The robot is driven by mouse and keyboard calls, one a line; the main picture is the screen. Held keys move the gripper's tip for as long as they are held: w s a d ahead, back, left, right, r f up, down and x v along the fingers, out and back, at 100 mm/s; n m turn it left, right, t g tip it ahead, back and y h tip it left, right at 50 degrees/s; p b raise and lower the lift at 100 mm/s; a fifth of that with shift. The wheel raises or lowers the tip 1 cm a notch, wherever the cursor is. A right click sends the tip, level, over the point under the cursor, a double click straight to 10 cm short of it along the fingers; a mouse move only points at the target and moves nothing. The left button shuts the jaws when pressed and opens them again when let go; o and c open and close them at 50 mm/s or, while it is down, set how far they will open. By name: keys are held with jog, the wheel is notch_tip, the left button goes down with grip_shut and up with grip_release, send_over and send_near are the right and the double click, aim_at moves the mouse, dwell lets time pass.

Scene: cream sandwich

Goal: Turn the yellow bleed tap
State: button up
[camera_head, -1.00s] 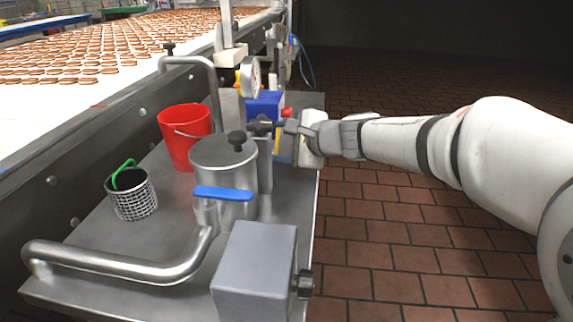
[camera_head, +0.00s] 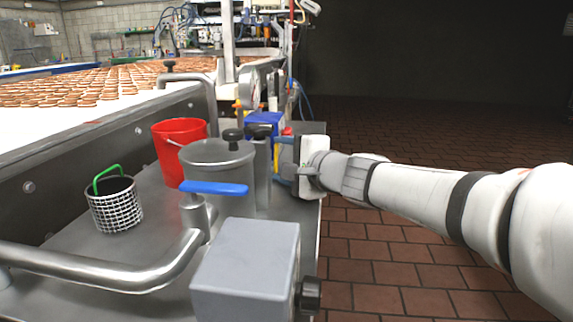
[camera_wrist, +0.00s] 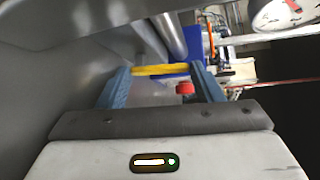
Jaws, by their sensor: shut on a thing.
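My gripper (camera_head: 277,161) reaches in from the right over the metal table's right edge. In the wrist view, its two blue fingers (camera_wrist: 161,84) stand well apart, with a yellow bar (camera_wrist: 160,70) spanning between their tips. I take the bar to be the yellow bleed tap, and my gripper is shut on it. In the head view, a narrow strip of yellow (camera_head: 275,156) shows between the fingers, below a blue box (camera_head: 264,126). The tap's body and mounting are hidden.
A red bucket (camera_head: 180,150), a wire basket (camera_head: 115,206) and a grey box (camera_head: 246,262) are on the table. A red knob (camera_wrist: 185,88) is close to the fingers. The tiled floor at right is clear.

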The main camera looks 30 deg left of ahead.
jog(key=shift+r, duration=0.1)
jog(key=o, duration=1)
jog(key=shift+f, duration=0.3)
jog(key=shift+d, duration=0.1)
